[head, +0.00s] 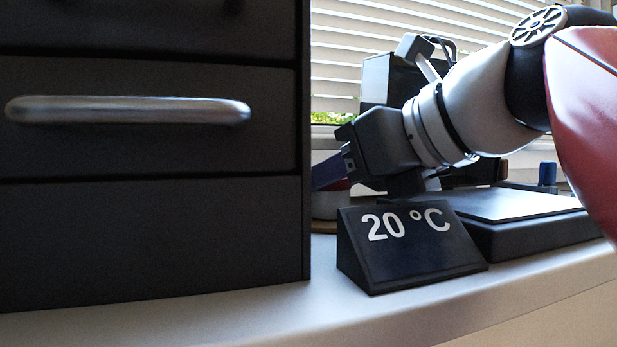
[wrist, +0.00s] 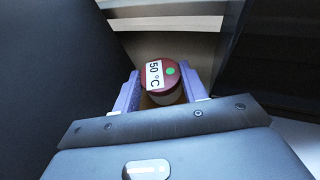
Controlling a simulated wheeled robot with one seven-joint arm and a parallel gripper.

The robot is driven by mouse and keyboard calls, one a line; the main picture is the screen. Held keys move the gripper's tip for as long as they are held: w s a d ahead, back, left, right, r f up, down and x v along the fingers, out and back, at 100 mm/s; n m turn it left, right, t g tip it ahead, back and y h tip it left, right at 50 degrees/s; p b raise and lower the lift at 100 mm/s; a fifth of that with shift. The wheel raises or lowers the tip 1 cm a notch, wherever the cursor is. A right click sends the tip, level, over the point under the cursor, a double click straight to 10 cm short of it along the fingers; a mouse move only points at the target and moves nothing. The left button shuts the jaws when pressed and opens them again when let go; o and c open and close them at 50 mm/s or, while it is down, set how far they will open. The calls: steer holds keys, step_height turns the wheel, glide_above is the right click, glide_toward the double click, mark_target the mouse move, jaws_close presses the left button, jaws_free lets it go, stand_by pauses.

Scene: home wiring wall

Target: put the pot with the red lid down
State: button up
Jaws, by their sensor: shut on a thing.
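The pot with the red lid (wrist: 187,74) is between the two purple fingers of my gripper (wrist: 160,92) in the wrist view. Its lid carries a white "50 °C" label and a green dot. My gripper is shut on the pot. In the head view the pot's pale body (head: 326,205) shows low behind the 20 °C sign, partly hidden by the dark cabinet and my gripper (head: 330,173). A brown round base shows just under the pot; whether the pot touches it I cannot tell.
A black sign reading "20 °C" (head: 410,243) stands on the counter (head: 250,318) in front of my gripper. A dark drawer cabinet (head: 150,230) stands close on the left. A black flat-topped device (head: 530,225) lies to the right. Window blinds (head: 360,40) are behind.

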steer(key=shift+f, duration=0.2)
steer(key=o, duration=0.8)
steer(key=shift+r, duration=0.1)
steer(key=shift+r, duration=0.2)
steer(key=p+v, duration=0.3)
steer(key=v, duration=0.7)
steer(key=shift+s+d+r, duration=0.1)
steer(key=shift+s+d, duration=0.1)
steer(key=shift+d, duration=0.1)
steer(key=shift+s+d+r, duration=0.15)
steer(key=shift+s+d, duration=0.25)
steer(key=shift+s, duration=0.15)
